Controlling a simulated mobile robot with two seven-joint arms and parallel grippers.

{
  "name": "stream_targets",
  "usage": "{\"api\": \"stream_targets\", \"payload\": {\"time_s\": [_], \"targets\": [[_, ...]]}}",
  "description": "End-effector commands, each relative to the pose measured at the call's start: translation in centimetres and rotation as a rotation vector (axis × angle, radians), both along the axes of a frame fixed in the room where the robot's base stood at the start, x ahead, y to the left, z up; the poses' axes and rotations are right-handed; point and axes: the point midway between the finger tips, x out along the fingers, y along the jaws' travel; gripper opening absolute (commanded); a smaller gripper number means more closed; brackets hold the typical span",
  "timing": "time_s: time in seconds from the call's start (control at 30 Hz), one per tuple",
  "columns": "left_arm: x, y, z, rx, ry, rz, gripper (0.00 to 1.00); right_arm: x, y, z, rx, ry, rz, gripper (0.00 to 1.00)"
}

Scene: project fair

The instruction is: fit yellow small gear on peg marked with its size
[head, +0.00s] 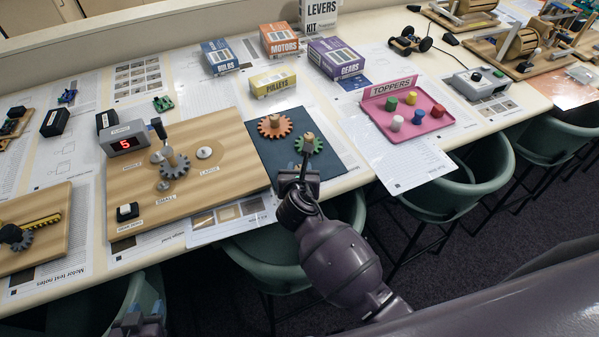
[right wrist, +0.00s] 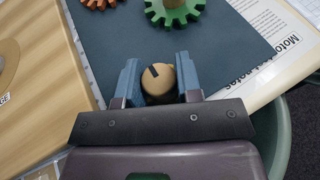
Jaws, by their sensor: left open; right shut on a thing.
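My right gripper (head: 302,166) is over the front edge of the dark blue mat, in front of the green gear (head: 310,145). In the right wrist view its fingers (right wrist: 160,82) are shut on a tan round knob (right wrist: 157,73) with a dark mark on top. No yellow gear shows; any gear under the knob is hidden. The wooden board (head: 225,185) has a SMALL label (head: 166,197) near a small metal peg base (head: 163,186), and a LARGE label near a round base (head: 204,152). A grey gear (head: 174,166) sits between them. My left gripper (head: 137,322) is open and empty at the bottom edge.
An orange gear (head: 274,126) lies on the dark blue mat (head: 262,150). A pink toppers tray (head: 440,122) is to the right. Stools stand along the table's front.

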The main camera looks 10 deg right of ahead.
Motion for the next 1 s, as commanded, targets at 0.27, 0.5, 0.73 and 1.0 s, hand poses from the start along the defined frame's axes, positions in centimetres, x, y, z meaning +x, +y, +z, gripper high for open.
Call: {"api": "stream_targets", "payload": {"time_s": [0.27,0.5,0.73,1.0], "targets": [[0.0,0.0,0.0,0.0,0.001,0.0,0.43,0.0,0.0,0.1,0.0,-0.001,0.0,0.0],[0.0,0.0,-0.2,0.0,0.001,0.0,0.43,0.1,0.0,2.6,0.001,-0.005,-0.001,0.0],[-0.1,0.0,-0.2,0.0,0.001,0.0,0.43,0.1,0.0,8.3,0.002,-0.008,0.001,0.0],[0.0,0.0,-0.1,0.0,0.0,0.0,0.43,0.0,0.0,15.0,0.001,-0.007,0.002,0.0]]}}
